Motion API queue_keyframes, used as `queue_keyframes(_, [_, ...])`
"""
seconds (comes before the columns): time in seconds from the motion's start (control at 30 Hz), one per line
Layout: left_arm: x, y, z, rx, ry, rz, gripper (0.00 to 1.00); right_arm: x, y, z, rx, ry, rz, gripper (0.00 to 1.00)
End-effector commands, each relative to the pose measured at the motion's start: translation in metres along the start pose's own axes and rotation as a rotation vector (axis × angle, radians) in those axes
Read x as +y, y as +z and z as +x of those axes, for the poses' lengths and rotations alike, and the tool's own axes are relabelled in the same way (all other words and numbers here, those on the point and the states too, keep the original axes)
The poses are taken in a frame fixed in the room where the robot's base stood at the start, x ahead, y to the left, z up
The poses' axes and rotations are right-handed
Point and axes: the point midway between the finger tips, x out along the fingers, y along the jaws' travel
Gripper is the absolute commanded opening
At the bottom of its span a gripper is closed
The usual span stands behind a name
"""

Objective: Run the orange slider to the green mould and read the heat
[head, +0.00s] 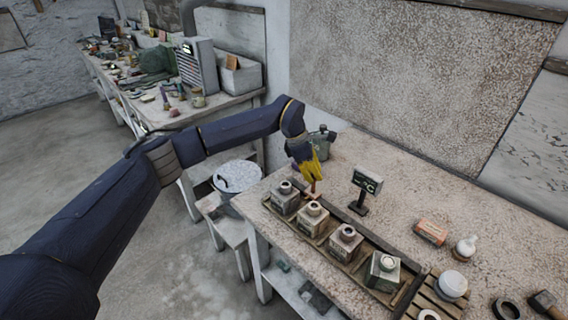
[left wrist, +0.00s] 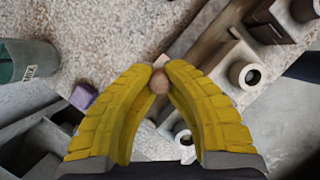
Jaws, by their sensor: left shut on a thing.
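My left gripper (head: 311,172), with yellow fingers, is shut on a small orange-brown knob, the slider (head: 313,187), at the left end of the row of moulds. In the left wrist view the slider's round top (left wrist: 159,82) sits between the fingertips (left wrist: 160,70). Several block-shaped moulds with round necks stand in a row along a rail. The one at the right end (head: 383,272) looks greenish, the green mould. The slider is well to its left. A small dark display (head: 367,182) on a stand shows °C; its figures are too small to read. My right gripper is out of view.
Behind my gripper stands a green canister (head: 323,137). A purple block (left wrist: 83,96) lies near it. The table behind the moulds is mostly clear.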

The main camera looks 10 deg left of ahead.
Motion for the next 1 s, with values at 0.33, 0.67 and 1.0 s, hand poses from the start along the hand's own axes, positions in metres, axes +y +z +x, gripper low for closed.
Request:
queue_keyframes(0.33, [-0.092,0.092,0.035,-0.006,-0.001,0.02,0.0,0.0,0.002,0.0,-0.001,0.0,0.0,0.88])
queue_keyframes(0.67, [-0.167,0.161,0.063,-0.006,0.001,0.015,0.0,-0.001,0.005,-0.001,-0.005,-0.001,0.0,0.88])
queue_keyframes(1.0, [-0.212,0.203,0.081,-0.007,0.003,0.012,0.0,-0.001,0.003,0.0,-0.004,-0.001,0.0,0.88])
